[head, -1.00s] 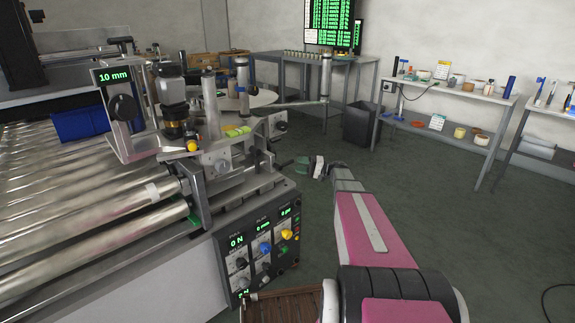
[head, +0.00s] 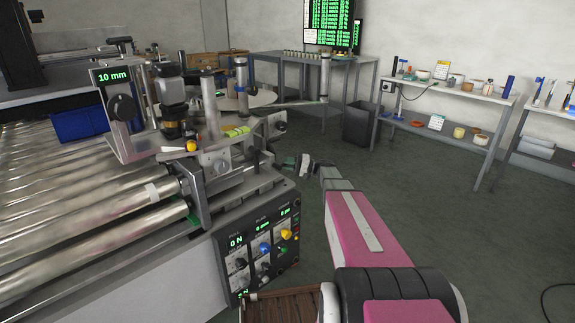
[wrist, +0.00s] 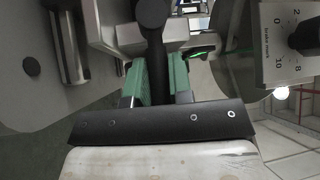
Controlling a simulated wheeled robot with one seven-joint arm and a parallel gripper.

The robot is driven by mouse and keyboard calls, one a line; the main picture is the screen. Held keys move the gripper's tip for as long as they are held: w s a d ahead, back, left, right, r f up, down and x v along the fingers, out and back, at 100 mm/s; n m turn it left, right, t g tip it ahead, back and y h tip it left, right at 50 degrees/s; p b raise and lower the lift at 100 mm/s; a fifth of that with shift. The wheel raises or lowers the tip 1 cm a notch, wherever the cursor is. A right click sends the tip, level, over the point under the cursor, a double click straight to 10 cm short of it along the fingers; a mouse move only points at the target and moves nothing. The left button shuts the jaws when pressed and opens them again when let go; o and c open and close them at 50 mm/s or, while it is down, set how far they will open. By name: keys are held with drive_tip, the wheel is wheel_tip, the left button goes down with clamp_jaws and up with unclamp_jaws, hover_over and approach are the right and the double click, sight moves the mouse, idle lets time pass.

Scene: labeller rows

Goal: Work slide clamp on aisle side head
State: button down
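The aisle side head (head: 215,160) is the near labeller head at the end of the rollers. A dark upright clamp lever (head: 257,140) stands on its right side. My gripper (head: 301,162) is to the right of this lever, with a visible gap between them in the head view. In the wrist view, the green fingers (wrist: 158,85) are apart. A black lever with a rounded end (wrist: 155,45) shows in line with the gap between them. Its lower end is hidden by the dark bar of my gripper. I see no clear contact with the lever.
A control panel (head: 265,245) with knobs and green displays is below the head. A dial scale (wrist: 285,45) is at the upper right in the wrist view. A grey bin (head: 358,123) and shelf tables (head: 450,95) stand behind.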

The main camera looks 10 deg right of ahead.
drive_tip(key=shift+s+r+n+g+h, duration=0.1)
drive_tip(key=shift+r+n+g+h, duration=0.3)
drive_tip(key=shift+r+n+h, duration=0.35)
drive_tip(key=n+h, duration=0.1)
drive_tip(key=r+n+h, duration=0.1)
drive_tip(key=shift+s+a+r+n+h, duration=0.2)
drive_tip(key=shift+a+n+h, duration=0.05)
drive_tip(key=shift+a+h, duration=0.1)
drive_tip(key=n+h, duration=0.1)
drive_tip(key=a+r+n+h, duration=0.1)
drive_tip(key=h, duration=0.1)
drive_tip(key=shift+s+r+t, duration=0.25)
drive_tip(key=shift+s+t, duration=0.15)
drive_tip(key=shift+s+a+r+n+t+h, duration=0.25)
drive_tip(key=shift+n+h, duration=0.2)
drive_tip(key=shift+h, duration=0.25)
drive_tip(key=shift+s+a+r+n+t+h, duration=0.1)
drive_tip(key=shift+a+n+t+h, duration=0.25)
drive_tip(key=shift+h, duration=0.35)
drive_tip(key=c, duration=1)
unclamp_jaws()
drive_tip(key=shift+c, duration=0.2)
